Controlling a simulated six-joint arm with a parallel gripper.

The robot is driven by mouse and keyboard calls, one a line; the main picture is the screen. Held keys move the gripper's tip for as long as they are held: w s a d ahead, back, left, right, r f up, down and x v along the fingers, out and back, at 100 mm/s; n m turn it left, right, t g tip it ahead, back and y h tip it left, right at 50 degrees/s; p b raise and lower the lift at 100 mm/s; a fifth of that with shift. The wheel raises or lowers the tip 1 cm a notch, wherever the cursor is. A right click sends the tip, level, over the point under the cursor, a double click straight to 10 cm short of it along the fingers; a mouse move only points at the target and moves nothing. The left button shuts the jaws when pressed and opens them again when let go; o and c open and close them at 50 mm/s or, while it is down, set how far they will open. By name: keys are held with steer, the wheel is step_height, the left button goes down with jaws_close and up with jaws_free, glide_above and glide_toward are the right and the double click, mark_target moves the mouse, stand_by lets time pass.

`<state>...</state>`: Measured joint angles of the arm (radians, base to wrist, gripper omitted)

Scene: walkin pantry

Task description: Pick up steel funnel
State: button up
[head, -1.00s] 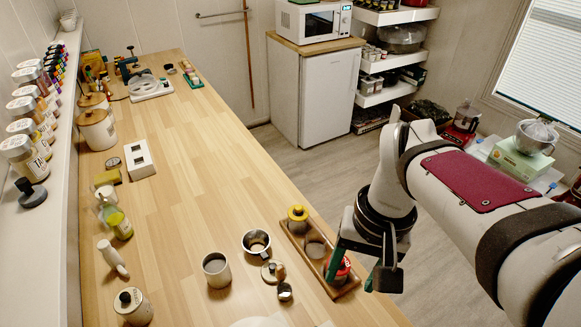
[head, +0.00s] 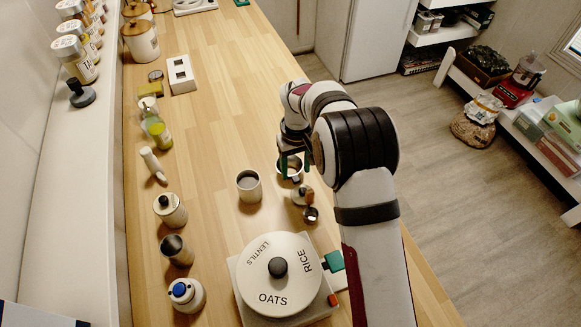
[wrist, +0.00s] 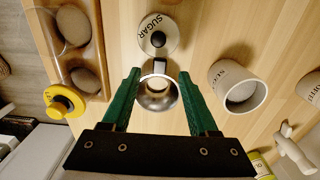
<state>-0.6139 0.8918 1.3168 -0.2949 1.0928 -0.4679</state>
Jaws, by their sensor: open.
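The steel funnel (wrist: 151,102) is a shiny metal ring with a wide round opening, standing on the wooden counter. In the wrist view it lies between the two green fingers of my gripper (wrist: 156,76). In the head view the funnel (head: 289,175) is partly hidden by my gripper (head: 294,164), which is over it. My gripper is open, with a finger on each side of the funnel. I cannot tell whether either finger touches it.
A wooden tray with a yellow-topped jar (wrist: 63,101) is at left. A round OATS container (head: 262,278) stands nearer in the head view.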

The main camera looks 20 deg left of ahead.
mark_target(296, 178)
step_height(296, 178, down, 3)
steer(key=shift+f, duration=0.1)
jaws_close()
stand_by(0.3)
